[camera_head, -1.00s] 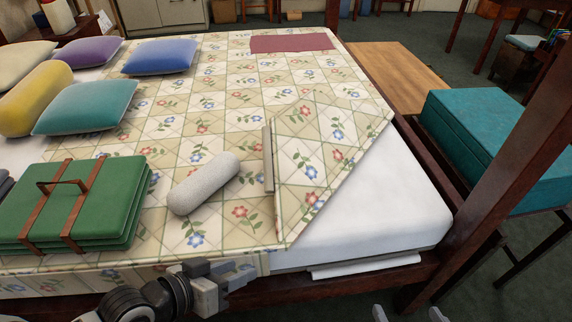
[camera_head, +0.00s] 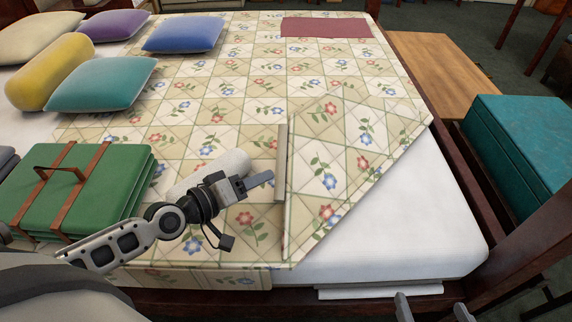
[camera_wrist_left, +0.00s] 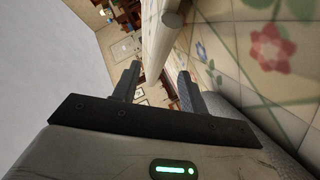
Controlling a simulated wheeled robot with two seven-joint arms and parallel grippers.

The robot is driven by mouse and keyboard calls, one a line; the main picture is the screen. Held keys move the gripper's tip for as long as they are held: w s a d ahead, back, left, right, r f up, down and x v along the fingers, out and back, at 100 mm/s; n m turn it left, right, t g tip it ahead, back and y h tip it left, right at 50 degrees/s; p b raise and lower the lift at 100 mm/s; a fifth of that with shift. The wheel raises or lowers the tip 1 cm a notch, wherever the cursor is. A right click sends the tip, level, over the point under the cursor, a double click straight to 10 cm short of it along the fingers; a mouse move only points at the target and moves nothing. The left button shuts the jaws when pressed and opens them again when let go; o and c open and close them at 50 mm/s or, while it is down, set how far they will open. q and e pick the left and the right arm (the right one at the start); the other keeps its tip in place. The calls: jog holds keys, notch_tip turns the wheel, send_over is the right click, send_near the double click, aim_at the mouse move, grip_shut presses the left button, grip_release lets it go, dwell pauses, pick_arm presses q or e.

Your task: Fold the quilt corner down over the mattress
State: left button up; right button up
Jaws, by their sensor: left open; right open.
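The flowered quilt (camera_head: 240,95) covers most of the bed. Its front right corner is a folded flap (camera_head: 350,165), leaving white mattress (camera_head: 400,215) bare. A pale bar (camera_head: 281,160) lies along the flap's left edge. My left gripper (camera_head: 262,181) is open over the quilt, its fingers pointing at the bar's lower part from the left. In the left wrist view the bar (camera_wrist_left: 162,35) shows beyond and between the open fingers (camera_wrist_left: 156,86); contact is unclear. My right gripper (camera_head: 433,308) is open and empty at the bottom edge, in front of the bed.
A grey-white bolster (camera_head: 228,163) lies partly hidden behind my left gripper. A green strapped stack (camera_head: 115,185) sits left of my left arm. Pillows lie at the far left. A dark wooden bed post and a teal box (camera_head: 525,140) stand at right.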

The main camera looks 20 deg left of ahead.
aim_at(285, 168)
pick_arm(q)
jog(key=x, duration=0.8)
jog(key=shift+w+d, duration=0.2)
jog(key=shift+w, duration=0.15)
grip_shut()
